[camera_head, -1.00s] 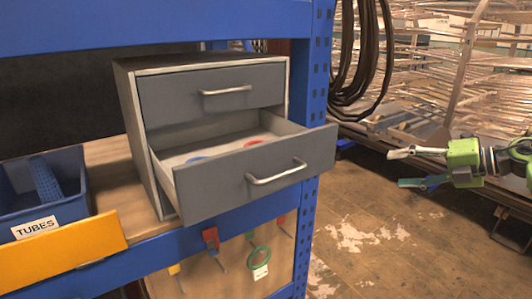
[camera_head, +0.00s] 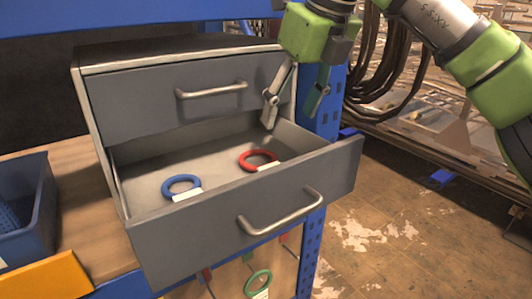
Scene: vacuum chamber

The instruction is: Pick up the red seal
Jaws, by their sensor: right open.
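The red seal (camera_head: 246,165) is a ring with a white tag, lying flat in the right part of the open lower drawer (camera_head: 190,247). A blue seal (camera_head: 181,181) with a white tag lies to its left, apart from it. My right gripper (camera_head: 292,117) points down over the drawer's right back area, above and to the right of the red seal. It is open and empty, with its fingers apart and not touching the seal. My left gripper is out of view.
The closed upper drawer (camera_head: 140,105) with its bar handle sits behind and above the open one. A blue rack post (camera_head: 322,125) stands close to the right of my gripper. A blue bin (camera_head: 40,215) is at left. A green ring (camera_head: 258,282) hangs below.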

